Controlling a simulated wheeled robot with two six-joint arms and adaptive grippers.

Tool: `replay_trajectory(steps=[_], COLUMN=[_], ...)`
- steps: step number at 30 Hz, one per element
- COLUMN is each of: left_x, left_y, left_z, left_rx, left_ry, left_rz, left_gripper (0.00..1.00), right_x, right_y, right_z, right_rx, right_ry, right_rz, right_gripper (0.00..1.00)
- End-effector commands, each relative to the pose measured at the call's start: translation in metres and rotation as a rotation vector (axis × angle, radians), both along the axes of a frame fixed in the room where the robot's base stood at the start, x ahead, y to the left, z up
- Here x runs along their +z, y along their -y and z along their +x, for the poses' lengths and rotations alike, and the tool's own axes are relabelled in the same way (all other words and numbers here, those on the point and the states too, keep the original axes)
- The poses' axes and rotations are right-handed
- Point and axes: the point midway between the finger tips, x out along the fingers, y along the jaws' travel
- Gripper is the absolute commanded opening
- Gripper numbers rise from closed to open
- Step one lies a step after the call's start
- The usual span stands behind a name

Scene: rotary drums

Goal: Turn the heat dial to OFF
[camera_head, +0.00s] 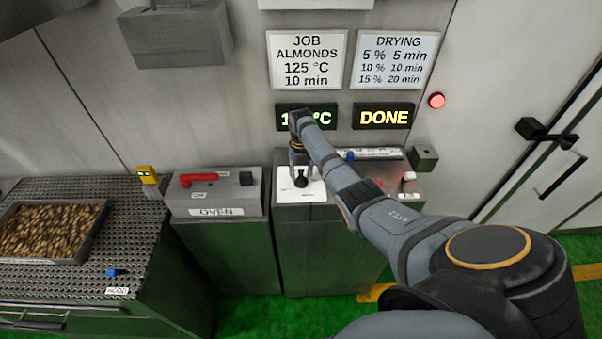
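The heat dial's white plate (285,194) lies on top of the grey-green cabinet in the middle. My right arm reaches in from the lower right. Its gripper (301,180) points down over the plate, with its dark tip at or just above the dial. The gripper and wrist hide most of the dial, so its knob and pointer setting cannot be read. I cannot tell whether the fingers touch or grip the knob. A green temperature display (323,119) behind is partly covered by my arm; "1" and "°C" show. My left gripper is not in view.
Left of the dial stands the OVEN box (216,212) with a red lever (199,179). A tray of almonds (53,228) rests on a perforated table further left. A DONE display (384,117) and a lit red lamp (437,100) are on the back wall. Small controls lie under my forearm.

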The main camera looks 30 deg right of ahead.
Motion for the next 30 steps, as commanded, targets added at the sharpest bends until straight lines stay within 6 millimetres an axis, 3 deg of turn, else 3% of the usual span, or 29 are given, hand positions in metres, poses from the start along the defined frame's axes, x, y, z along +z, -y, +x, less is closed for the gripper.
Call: replay_trajectory(steps=[4, 12, 18, 30], left_x=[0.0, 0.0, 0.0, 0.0], left_y=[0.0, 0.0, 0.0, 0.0], left_z=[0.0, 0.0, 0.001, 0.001], left_rx=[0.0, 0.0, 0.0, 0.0], left_ry=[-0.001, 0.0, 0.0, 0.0], left_rz=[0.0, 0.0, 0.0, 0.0], left_gripper=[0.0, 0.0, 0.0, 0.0], right_x=[0.017, 0.082, 0.113, 0.12], right_y=[0.0, 0.001, 0.0, 0.0], right_z=[0.001, 0.001, 0.001, 0.0], right_rx=[0.0, 0.0, 0.0, 0.0], right_ry=[0.003, 0.005, 0.004, 0.002], right_rz=[-0.001, -0.001, 0.0, 0.0], right_gripper=[0.4, 0.4, 0.4, 0.4])
